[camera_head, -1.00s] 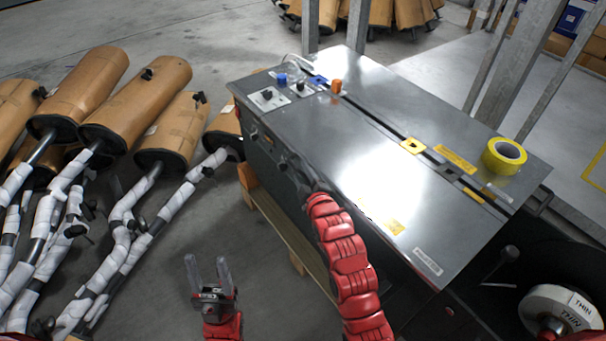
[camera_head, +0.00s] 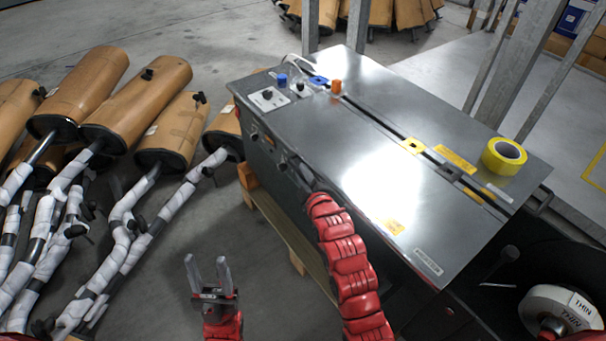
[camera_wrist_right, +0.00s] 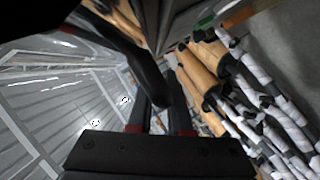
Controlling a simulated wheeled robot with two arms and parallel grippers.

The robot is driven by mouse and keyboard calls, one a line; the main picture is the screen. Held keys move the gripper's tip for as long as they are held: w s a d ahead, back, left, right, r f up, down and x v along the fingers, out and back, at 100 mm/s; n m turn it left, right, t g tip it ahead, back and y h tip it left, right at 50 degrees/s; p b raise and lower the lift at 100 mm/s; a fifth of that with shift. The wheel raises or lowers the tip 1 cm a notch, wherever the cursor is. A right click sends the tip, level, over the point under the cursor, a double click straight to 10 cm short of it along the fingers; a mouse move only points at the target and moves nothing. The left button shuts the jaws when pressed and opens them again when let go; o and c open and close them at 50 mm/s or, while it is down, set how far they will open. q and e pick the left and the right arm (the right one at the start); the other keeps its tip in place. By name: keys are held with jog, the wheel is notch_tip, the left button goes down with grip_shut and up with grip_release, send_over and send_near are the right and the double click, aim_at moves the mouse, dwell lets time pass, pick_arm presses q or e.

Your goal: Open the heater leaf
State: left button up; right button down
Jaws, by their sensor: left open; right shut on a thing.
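The metal-topped machine (camera_head: 330,135) stands at the centre-right of the head view, its lid flat and its dark front side facing my right arm. My right gripper (camera_head: 292,166) is at that front side, just below the lid's edge, and is mostly lost against the dark metal. In the right wrist view its fingers (camera_wrist_right: 160,118) are shut on a dark bar-like handle (camera_wrist_right: 142,70). I cannot tell clearly which part of the machine this handle belongs to. My left gripper (camera_head: 208,274) is open, empty and pointing up over the bare floor.
Blue (camera_head: 282,80) and orange (camera_head: 336,87) knobs and a yellow tape roll (camera_head: 503,156) are on the machine top. Wrapped exhaust mufflers (camera_head: 140,98) lie at left. A wooden pallet (camera_head: 285,225) sits under the machine. Metal posts (camera_head: 515,65) stand behind it.

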dwell(0.7)
jog(key=shift+r, duration=0.6)
jog(key=w+d+r+m+g+y+p, duration=0.1)
jog(key=d+r+m+p, duration=0.1)
jog(key=r, duration=0.6)
jog(key=w+d+r+m+g+y+p, duration=0.1)
jog(key=w+d+r+m+p, duration=0.15)
jog(key=r, duration=0.55)
jog(key=w+d+r+m+g+y+p, duration=0.2)
jog(key=w+d+r+m, duration=0.3)
jog(key=d+r, duration=0.5)
jog(key=shift+w+d+r+g, duration=0.3)
jog(key=shift+w, duration=0.9)
